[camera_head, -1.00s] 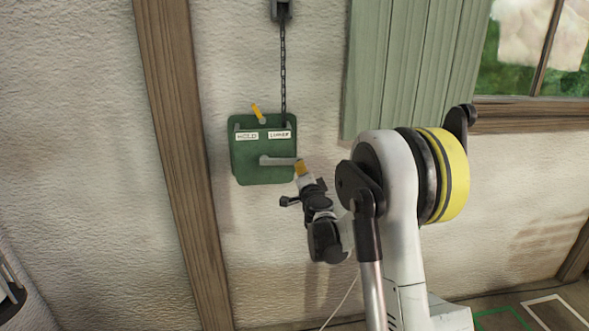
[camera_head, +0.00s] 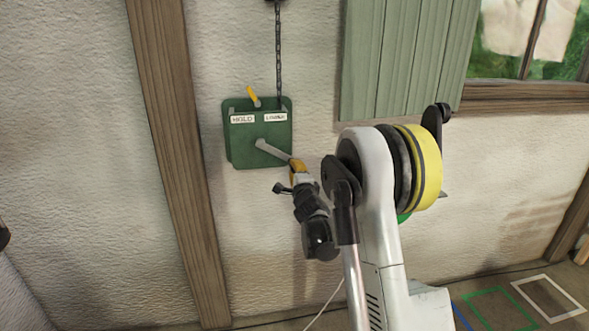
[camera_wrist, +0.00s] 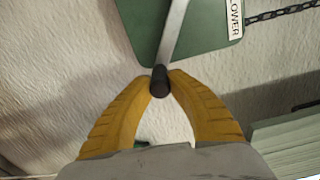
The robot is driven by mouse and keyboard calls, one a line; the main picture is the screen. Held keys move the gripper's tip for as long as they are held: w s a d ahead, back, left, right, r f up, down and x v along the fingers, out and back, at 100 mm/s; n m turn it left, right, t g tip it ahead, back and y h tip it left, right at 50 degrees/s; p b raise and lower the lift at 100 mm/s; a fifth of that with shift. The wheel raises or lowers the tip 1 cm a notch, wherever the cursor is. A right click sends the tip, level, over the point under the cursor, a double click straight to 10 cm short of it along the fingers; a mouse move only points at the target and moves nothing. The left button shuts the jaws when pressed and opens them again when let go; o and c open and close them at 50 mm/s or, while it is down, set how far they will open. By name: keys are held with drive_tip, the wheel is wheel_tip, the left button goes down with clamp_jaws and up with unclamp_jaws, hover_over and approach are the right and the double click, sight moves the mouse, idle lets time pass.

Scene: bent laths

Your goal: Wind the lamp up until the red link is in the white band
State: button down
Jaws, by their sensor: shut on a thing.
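A green winch box (camera_head: 262,152) is fixed to the wall, with labels "HOLD" (camera_head: 242,119) and "LOWER" (camera_head: 276,118). A small yellow lever (camera_head: 253,97) at its top tilts to the left, above the HOLD label. A grey crank arm (camera_head: 273,151) points right and slightly down from the box. A dark chain (camera_head: 278,62) runs straight up from the box. My gripper (camera_head: 297,163) is at the crank's outer end. In the wrist view its yellow fingers are shut on the black crank handle (camera_wrist: 160,82). The lamp, red link and white band are not in view.
A wooden post (camera_head: 180,150) stands left of the box. A green shutter (camera_head: 400,60) and a window (camera_head: 525,45) are at the upper right. Green (camera_head: 497,292) and white (camera_head: 549,277) outlines mark the floor at the lower right.

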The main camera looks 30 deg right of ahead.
drive_tip(key=c, duration=1.2)
unclamp_jaws()
drive_tip(key=shift+w+f, duration=0.1)
drive_tip(key=shift+a, duration=0.1)
drive_tip(key=v, duration=1.2)
